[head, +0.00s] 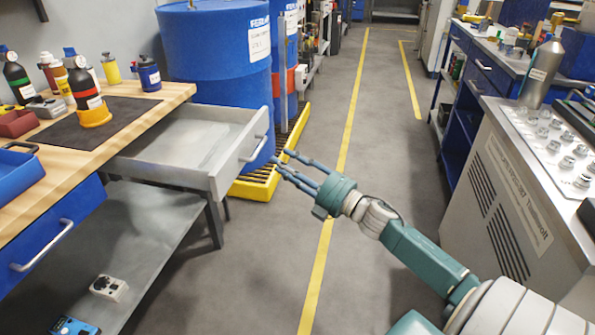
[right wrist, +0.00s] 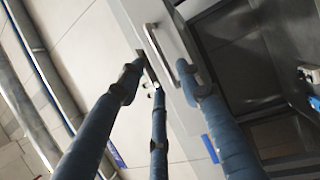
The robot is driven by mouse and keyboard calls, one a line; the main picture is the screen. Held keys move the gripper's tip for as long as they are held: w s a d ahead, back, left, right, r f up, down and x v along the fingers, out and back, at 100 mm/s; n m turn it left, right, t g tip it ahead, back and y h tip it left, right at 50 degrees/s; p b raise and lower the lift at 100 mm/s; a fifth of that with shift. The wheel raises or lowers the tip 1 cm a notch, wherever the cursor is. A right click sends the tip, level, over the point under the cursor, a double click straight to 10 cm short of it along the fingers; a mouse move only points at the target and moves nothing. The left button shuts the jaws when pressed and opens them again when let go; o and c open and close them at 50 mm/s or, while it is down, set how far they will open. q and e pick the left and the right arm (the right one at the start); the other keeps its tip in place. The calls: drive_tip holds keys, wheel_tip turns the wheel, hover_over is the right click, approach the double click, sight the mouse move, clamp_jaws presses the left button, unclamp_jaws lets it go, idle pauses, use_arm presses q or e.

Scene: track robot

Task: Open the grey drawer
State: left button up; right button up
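The grey drawer (head: 190,146) is pulled out from under the wooden workbench, and its empty inside shows in the head view. Its bar handle (head: 254,148) is on the front panel, facing the aisle. My right gripper (head: 282,162) is just to the right of the handle, with its blue fingers spread and pointing towards it. In the right wrist view the fingers (right wrist: 160,85) are apart, with the drawer's pale front and the handle (right wrist: 155,55) near the tips. Nothing is visibly held, and I cannot tell whether a finger touches the handle. My left gripper is not in view.
A blue drawer (head: 60,235) beside it is shut. A blue barrel (head: 215,60) stands behind the grey drawer on a yellow grated pallet (head: 262,178). A lower shelf (head: 150,225) is under the drawer. The aisle floor (head: 300,250) is clear; a grey cabinet (head: 515,190) borders it at right.

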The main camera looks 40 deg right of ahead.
drive_tip(key=shift+v, duration=2.1)
